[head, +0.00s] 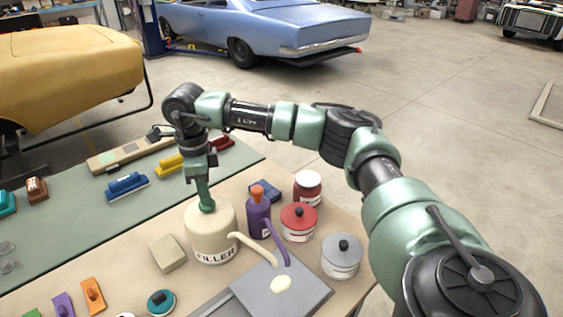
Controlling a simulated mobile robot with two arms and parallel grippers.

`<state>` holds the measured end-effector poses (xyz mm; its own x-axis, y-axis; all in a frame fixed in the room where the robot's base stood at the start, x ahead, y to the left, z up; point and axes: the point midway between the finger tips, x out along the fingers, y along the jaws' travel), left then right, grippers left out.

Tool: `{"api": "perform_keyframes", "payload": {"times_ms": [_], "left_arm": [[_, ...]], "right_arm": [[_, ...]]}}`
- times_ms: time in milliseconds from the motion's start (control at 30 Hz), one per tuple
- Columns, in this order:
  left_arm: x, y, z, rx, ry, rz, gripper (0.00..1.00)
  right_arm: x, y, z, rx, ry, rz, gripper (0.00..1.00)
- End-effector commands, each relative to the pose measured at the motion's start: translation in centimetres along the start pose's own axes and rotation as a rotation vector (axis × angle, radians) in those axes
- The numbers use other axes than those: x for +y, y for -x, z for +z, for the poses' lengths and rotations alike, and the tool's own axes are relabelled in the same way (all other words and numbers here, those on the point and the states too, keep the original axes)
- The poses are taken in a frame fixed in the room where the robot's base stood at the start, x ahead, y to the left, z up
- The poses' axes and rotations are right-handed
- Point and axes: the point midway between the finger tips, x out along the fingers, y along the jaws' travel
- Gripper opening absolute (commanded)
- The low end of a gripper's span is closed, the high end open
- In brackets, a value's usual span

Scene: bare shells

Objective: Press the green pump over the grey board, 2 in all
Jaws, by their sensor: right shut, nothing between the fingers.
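The filler dispenser (211,229) is a cream container marked FILLER, with a cream spout that reaches right over the grey board (309,287). Its green pump head (207,205) is on top. A cream blob (281,284) lies on the board below the spout end. My right gripper (204,188) is shut and empty, pointing down directly above the green pump head. It seems to touch the head, but similar greens make the contact hard to tell. My left gripper is not in view.
A purple bottle (258,216) with an orange top and purple spout stands right of the dispenser. Red-lidded (298,222) and grey-lidded (341,256) tins stand right of it. A beige block (167,253) lies left. Coloured sanding blocks (126,185) line the table's back and left.

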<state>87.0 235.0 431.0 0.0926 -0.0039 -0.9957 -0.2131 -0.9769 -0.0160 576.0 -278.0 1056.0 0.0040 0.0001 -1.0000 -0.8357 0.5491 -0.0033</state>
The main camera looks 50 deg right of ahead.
Motion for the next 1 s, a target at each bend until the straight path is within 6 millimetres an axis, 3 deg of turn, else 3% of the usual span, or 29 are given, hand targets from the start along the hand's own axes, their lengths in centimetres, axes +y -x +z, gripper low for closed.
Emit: {"api": "perform_keyframes", "payload": {"times_ms": [233,700,1000], "left_arm": [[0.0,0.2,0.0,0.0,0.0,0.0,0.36],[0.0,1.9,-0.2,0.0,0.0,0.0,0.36],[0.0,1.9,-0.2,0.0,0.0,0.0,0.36]], "right_arm": [[0.2,-0.1,-0.1,0.006,0.001,0.007,0.0],[0.1,2.8,0.0,0.003,0.001,0.005,0.0],[0.1,3.1,0.0,0.002,0.001,0.003,0.0]]}}
